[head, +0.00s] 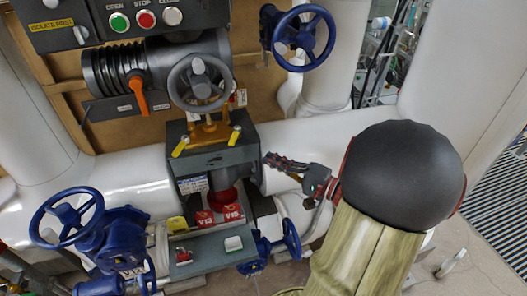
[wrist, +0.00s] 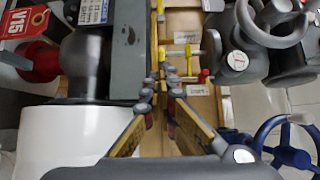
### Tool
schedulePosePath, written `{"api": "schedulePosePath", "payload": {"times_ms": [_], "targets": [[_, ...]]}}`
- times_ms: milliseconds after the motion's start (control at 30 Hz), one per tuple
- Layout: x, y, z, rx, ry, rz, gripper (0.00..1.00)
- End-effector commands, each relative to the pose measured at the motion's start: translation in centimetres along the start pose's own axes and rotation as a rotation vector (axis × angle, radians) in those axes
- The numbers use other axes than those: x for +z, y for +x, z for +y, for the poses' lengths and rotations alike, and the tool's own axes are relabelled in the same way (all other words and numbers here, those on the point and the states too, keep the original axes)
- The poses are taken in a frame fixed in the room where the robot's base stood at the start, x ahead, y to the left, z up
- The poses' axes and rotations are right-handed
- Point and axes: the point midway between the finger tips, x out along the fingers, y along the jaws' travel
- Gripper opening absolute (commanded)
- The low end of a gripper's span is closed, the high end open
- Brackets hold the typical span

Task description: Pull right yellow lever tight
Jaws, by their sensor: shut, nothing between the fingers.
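Two short yellow levers sit on top of the dark grey valve box (head: 215,155) in the head view. The right yellow lever (head: 235,135) stands tilted near the box's right edge; the left yellow lever (head: 180,147) slants at the left edge. My gripper (head: 268,158) reaches in from the right, with its tips beside the box, below and right of the right lever. In the wrist view my gripper (wrist: 161,88) has its fingers closed together and empty, close to the grey box side (wrist: 120,45). Small yellow handles (wrist: 188,52) show beyond the tips; I cannot tell which is the right lever.
A grey handwheel (head: 200,83) stands behind the levers. A blue handwheel (head: 304,35) is at upper right, another (head: 66,217) at lower left. An orange handle (head: 139,95) is left of the levers. White pipe (head: 330,138) runs behind my gripper. Red tags (head: 218,215) hang below the box.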

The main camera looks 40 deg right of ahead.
Motion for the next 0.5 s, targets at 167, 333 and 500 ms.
{"api": "schedulePosePath", "payload": {"times_ms": [167,333,500], "targets": [[0.6,-1.7,-0.1,0.0,0.001,0.003,0.0],[0.9,-2.2,0.0,-0.001,0.001,0.0,0.0],[0.9,-2.2,0.0,-0.001,0.001,-0.001,0.0]]}}
